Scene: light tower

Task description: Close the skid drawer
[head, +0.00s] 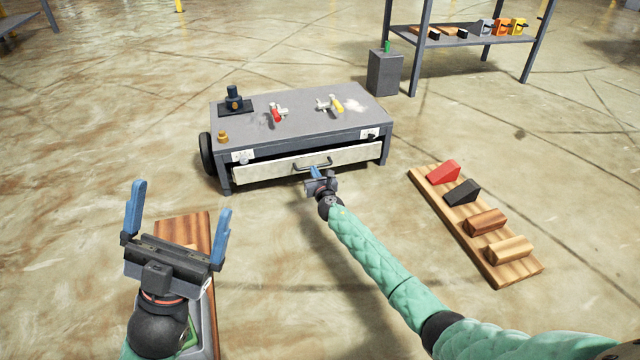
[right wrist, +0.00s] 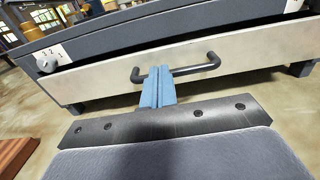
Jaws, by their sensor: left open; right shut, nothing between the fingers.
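The skid drawer (head: 270,167) is a pale front panel with a dark bar handle (head: 313,163), set under the grey skid table top (head: 300,120). A dark gap shows above the panel, and it stands slightly forward of the frame. My right gripper (head: 315,173) is shut and empty, with its blue fingertips at the handle. In the right wrist view the shut fingers (right wrist: 158,88) overlap the handle (right wrist: 200,67) near its left end; I cannot tell whether they touch it. My left gripper (head: 180,215) is open and empty, well to the front left of the skid.
On the skid top are a red-handled valve (head: 277,113), a yellow-handled valve (head: 330,104) and a dark device (head: 234,98). A wooden board with several blocks (head: 470,225) lies to the right. A grey box (head: 384,73) stands behind. The floor between is clear.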

